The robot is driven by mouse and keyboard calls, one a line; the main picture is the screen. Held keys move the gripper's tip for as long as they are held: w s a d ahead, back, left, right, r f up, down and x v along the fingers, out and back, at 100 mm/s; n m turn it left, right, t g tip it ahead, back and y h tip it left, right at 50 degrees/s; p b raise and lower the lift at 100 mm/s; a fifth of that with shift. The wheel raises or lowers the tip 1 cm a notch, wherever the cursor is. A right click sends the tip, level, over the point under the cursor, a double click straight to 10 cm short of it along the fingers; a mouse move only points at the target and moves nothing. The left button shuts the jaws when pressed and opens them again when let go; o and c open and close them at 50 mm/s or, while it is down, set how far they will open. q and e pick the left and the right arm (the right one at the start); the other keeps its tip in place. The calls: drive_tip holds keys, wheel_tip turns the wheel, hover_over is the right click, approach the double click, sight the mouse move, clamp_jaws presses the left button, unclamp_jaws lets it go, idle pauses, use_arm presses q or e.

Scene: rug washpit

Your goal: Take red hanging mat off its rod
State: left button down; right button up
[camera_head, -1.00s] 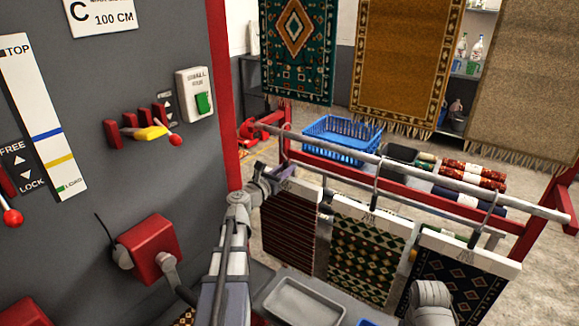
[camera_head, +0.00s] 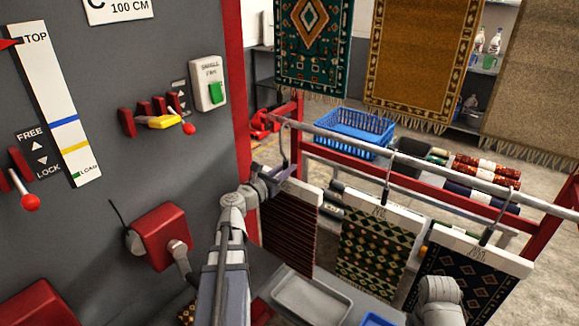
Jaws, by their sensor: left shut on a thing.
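The red hanging mat (camera_head: 290,232), dark red with narrow stripes, hangs at the left of a row of mats in the head view. Its white top bar carries a hook (camera_head: 284,150) that reaches up to the rod (camera_head: 400,165), close to the rod's free left end. I cannot tell whether the hook still bears on the rod. My left gripper (camera_head: 276,178) is shut on the mat's hanger at its upper left, just below the rod; its fingertips are partly hidden. A link of my right arm shows at the bottom right, but its gripper is out of view.
A green diamond mat (camera_head: 375,250) and a dark blue mat (camera_head: 460,275) hang to the right. A grey machine panel with a red box (camera_head: 165,235) stands close on the left. A grey tray (camera_head: 310,303) lies below. A blue basket (camera_head: 352,132) is behind the rod.

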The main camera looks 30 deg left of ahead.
use_arm(q)
drive_tip(key=shift+s+a, duration=0.15)
drive_tip(key=shift+s, duration=1.95)
